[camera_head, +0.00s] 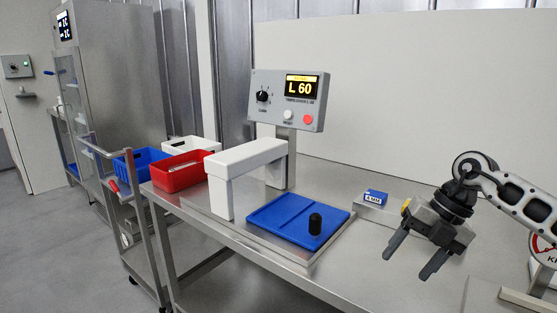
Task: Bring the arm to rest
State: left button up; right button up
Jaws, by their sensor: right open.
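My right gripper (412,256) hangs over the right part of the steel table, with its two dark fingers spread apart and nothing between them. Its arm comes in from the right edge. It is to the right of a blue mat (277,226) that has a black cylinder (315,224) standing on its right part. The gripper is apart from both. My left gripper is not in the view.
A white arch (245,165) stands at the mat's back left, before a control panel (289,98) reading L 60. Red (181,179), blue (134,168) and white bins stand at left. A small blue-labelled block (375,197) lies behind my gripper. A sign stands at far right.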

jog(key=s+a+f+m+t+y, duration=0.1)
jog(key=s+a+m+t+y, duration=0.25)
jog(key=a+y, duration=0.6)
jog(key=s+a+f+m+t+y, duration=0.25)
jog(key=s+a+y, duration=0.2)
jog(key=a, duration=0.95)
jog(key=s+d+f+m+t+h, duration=0.2)
jog(key=s+d+f+m+h, duration=0.3)
jog(key=f+m+h, duration=0.3)
jog(key=s+d+f+m+t+h, duration=0.2)
jog(key=s+d+f+m+h, duration=0.4)
jog(key=f+m, duration=0.6)
jog(key=s+m+h, duration=0.1)
jog(key=s+m, duration=0.1)
jog(key=m, duration=0.1)
jog(key=shift+s+d+f+h, duration=0.15)
jog(key=shift+s+f+h, duration=0.15)
jog(key=shift+f+h, duration=0.1)
